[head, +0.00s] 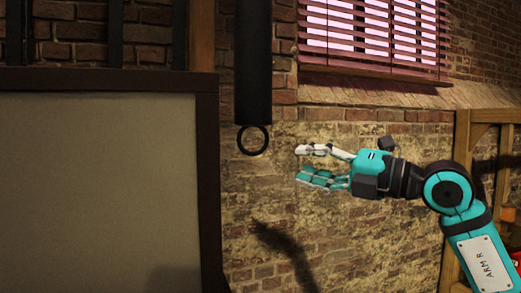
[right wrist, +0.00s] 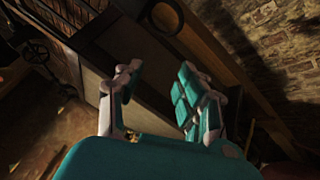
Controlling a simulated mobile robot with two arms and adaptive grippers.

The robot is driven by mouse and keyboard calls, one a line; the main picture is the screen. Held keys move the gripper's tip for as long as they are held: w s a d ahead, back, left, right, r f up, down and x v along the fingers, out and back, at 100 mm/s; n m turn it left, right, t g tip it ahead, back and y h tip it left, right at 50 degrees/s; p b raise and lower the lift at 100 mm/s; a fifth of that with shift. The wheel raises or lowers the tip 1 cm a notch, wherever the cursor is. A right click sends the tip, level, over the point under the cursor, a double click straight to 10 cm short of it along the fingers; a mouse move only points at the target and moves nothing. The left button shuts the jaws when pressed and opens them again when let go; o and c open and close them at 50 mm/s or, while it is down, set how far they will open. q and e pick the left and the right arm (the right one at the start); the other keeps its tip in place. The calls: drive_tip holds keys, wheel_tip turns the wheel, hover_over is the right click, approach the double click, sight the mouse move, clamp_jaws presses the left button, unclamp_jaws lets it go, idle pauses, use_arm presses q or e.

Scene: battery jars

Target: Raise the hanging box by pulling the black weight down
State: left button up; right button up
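The black weight (head: 253,65) is a long dark cylinder hanging upright in front of the brick wall in the head view. A dark ring (head: 240,142) hangs from its lower end. My right gripper (head: 300,165) is open and empty, just right of the ring and slightly lower, its fingers pointing left. A gap shows between fingertips and ring. In the right wrist view the open right gripper (right wrist: 157,72) has its fingers spread, and a ring-shaped piece (right wrist: 152,17) shows beyond them at the top. I cannot make out the hanging box for certain. My left gripper is not in view.
A large grey panel (head: 100,190) in a dark brown frame fills the left of the head view. A window with red blinds (head: 375,45) and a sill is at upper right. A wooden frame (head: 462,140) stands at right. Space around the ring looks clear.

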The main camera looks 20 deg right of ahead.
drive_tip(key=d+r+m+h, duration=0.1)
drive_tip(key=d+h, duration=0.2)
drive_tip(key=d, duration=0.1)
drive_tip(key=p, duration=0.7)
approach(262, 149)
drive_tip(key=shift+m+t, duration=0.3)
drive_tip(key=shift+t, duration=0.1)
drive_tip(key=x, duration=0.9)
drive_tip(key=shift+w+a+f, duration=0.25)
drive_tip(key=shift+f, duration=0.05)
drive_tip(key=shift+w+a+f, duration=0.1)
drive_tip(key=shift+w+a, duration=0.1)
drive_tip(key=shift+w, duration=0.15)
clamp_jaws()
